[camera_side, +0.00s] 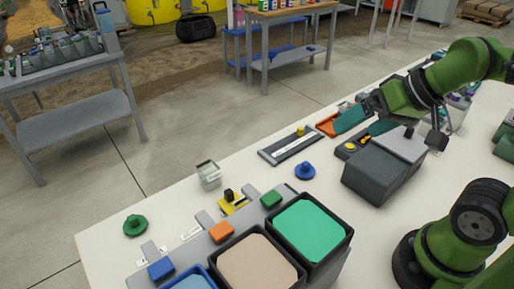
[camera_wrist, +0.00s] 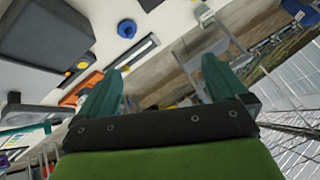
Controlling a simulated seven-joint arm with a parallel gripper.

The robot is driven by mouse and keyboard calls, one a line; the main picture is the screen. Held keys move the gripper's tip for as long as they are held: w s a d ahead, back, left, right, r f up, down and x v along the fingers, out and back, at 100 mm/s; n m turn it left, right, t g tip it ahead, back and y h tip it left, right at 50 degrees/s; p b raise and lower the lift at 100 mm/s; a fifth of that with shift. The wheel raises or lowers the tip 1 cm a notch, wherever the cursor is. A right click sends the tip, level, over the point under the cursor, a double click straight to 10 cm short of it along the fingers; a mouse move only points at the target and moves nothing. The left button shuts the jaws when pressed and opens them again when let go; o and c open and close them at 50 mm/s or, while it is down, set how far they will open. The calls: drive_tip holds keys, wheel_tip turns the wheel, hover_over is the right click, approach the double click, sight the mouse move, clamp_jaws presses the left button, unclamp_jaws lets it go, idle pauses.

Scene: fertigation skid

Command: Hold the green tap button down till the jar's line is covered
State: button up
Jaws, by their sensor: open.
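A green square button (camera_side: 271,199) sits at the edge of the tank of green liquid (camera_side: 313,232) in the side view. A small clear jar (camera_side: 208,174) stands on the white table, left of the button and further back; its line and fill level are too small to tell. My gripper (camera_side: 356,126) is up at the right, above the far part of the table and well away from button and jar. Its two teal fingers are apart with nothing between them, as the wrist view (camera_wrist: 160,88) also shows. The button cannot be made out in the wrist view.
An orange button (camera_side: 221,231) and a blue button (camera_side: 160,268) sit by neighbouring tanks. A blue knob (camera_side: 305,171), a green knob (camera_side: 135,225) and a yellow block (camera_side: 232,204) stand nearby. A grey box (camera_side: 378,175) stands below my gripper.

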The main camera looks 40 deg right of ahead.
drive_tip(key=shift+c, duration=0.3)
clamp_jaws()
idle(0.3)
idle(1.1)
